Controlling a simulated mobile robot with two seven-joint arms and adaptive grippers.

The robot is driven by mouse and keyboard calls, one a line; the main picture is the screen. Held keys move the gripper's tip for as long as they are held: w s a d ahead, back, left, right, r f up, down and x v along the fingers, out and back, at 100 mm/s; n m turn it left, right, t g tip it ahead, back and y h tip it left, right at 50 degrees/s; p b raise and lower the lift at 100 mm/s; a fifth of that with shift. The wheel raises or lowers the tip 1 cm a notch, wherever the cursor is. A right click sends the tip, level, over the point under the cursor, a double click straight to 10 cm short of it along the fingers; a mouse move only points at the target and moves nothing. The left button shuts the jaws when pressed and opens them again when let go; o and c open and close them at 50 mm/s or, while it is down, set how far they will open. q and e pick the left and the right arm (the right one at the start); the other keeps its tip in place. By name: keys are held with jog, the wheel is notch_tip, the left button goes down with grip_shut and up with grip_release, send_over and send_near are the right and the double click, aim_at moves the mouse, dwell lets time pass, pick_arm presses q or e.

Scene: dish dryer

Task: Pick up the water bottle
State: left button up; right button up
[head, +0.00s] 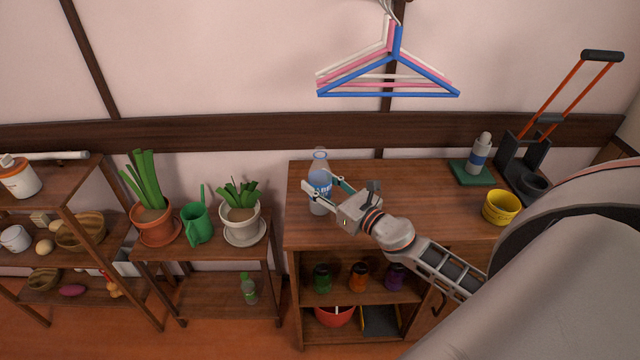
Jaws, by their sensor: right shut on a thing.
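The water bottle (320,180) is clear with a blue label. It stands upright at the left end of the wooden cabinet top (420,215). My right gripper (322,190) reaches it from the right, with one finger in front of the bottle and one behind. The fingers are shut on the bottle around its label. Whether its base touches the cabinet top is hard to tell. My left gripper is not in view.
A yellow tub (501,208), a white bottle (479,155) on a green mat (472,174) and a dark hand trolley (525,160) stand to the right. Hangers (388,94) hang above. Left is a lower stand with plants and a green watering can (197,222).

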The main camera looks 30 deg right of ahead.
aim_at(324, 155)
jog(key=shift+r+p, duration=1.15)
jog(key=shift+r, duration=0.35)
jog(key=shift+r+p, duration=0.65)
jog(key=shift+r, duration=2.75)
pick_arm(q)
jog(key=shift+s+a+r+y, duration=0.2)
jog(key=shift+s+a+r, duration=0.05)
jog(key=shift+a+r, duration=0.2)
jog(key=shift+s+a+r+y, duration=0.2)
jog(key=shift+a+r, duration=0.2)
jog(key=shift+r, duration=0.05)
